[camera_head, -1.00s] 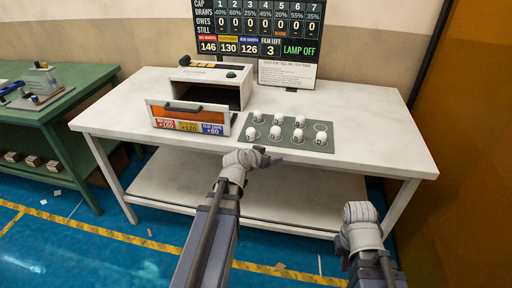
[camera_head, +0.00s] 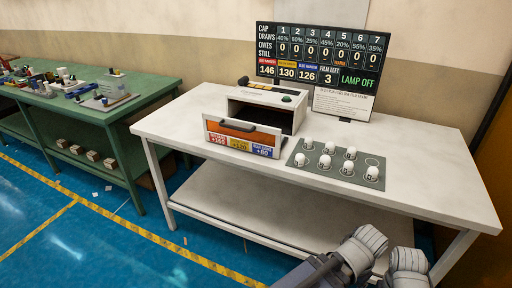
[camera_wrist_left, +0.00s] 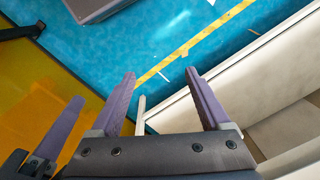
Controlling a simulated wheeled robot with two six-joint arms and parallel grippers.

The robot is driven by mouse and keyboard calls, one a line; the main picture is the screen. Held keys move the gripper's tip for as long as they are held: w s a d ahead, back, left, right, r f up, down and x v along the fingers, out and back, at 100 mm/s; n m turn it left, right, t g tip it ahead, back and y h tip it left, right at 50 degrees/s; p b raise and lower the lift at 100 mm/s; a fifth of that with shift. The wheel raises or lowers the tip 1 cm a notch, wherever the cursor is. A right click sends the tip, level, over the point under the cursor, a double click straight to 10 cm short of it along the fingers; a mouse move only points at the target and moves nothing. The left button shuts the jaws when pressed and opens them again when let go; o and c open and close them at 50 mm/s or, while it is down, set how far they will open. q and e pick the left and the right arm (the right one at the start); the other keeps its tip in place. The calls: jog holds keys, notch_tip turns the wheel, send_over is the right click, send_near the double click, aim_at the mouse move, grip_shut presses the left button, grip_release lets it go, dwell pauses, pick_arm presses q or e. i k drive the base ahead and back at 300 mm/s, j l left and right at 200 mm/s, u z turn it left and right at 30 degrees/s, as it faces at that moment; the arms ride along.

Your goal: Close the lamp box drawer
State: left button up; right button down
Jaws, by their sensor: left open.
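The lamp box (camera_head: 265,97) is a white box with an open front, standing on the white table. Its drawer (camera_head: 243,138) is pulled out toward the front, with an orange front panel, a dark handle and red, yellow and blue labels. My left gripper (camera_head: 362,250) is low at the right, in front of the table edge and well away from the drawer. In the left wrist view its fingers (camera_wrist_left: 162,80) are apart with nothing between them, above the floor. My right gripper (camera_head: 408,265) is beside it at the bottom edge; its fingers cannot be made out.
A grey mat (camera_head: 335,166) with several white lamps lies right of the box. A display board (camera_head: 320,58) and a notice (camera_head: 342,104) stand behind. A green table (camera_head: 80,105) with tools is at the left.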

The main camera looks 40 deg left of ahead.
aim_at(268, 142)
jog(key=i+j, duration=0.15)
jog(key=i, duration=0.35)
jog(key=u, duration=1.6)
